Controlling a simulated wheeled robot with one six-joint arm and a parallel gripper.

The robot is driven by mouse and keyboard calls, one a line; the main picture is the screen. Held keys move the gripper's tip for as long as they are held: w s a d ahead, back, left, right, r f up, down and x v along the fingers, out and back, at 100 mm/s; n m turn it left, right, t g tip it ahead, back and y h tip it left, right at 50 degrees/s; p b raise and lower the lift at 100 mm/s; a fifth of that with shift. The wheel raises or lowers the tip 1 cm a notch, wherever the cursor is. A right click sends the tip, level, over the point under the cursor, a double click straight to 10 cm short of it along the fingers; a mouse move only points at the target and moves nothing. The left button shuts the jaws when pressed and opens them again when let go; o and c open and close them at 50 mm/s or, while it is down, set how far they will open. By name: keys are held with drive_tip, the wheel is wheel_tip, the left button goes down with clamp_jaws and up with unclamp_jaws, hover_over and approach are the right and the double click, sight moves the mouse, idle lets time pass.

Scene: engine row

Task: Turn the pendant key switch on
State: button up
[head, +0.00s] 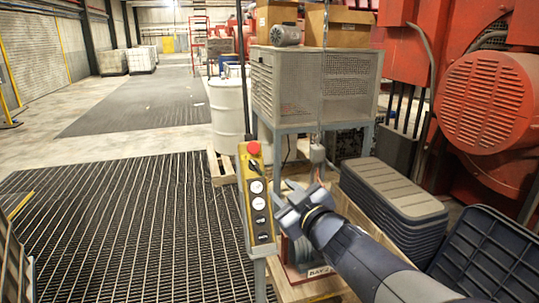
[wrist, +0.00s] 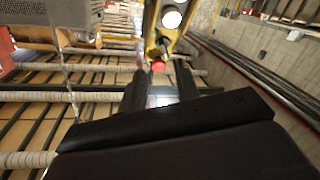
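The yellow pendant (head: 257,195) hangs upright in the middle of the head view. It has a red mushroom button (head: 254,148) at its top, a small dark key switch (head: 254,166) below that, then white and black buttons. My gripper (head: 285,200) is just right of the pendant's middle, below the height of the key switch, and looks apart from it. In the wrist view the pendant (wrist: 170,28) shows at the top middle, with the red button (wrist: 158,67) just beyond the gap between my open, empty fingers (wrist: 160,84). The key's exact angle is too small to tell.
A grey mesh-sided bench (head: 315,85) stands behind the pendant, with a motor and boxes on top. Stacked grey bins (head: 395,195) and a dark crate (head: 490,255) are at right, below red machinery (head: 490,105). A white drum (head: 228,108) stands behind.

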sight(256, 166)
drive_tip(key=shift+n+y, duration=0.4)
drive_tip(key=shift+y, duration=0.1)
drive_tip(key=x, duration=0.4)
drive_tip(key=p+x, duration=0.1)
drive_tip(key=x, duration=0.3)
drive_tip(key=r+p+x, duration=0.1)
drive_tip(key=x, duration=0.2)
drive_tip(key=shift+w+a, duration=0.25)
drive_tip(key=shift+a, duration=0.15)
drive_tip(key=shift+c, duration=0.5)
clamp_jaws()
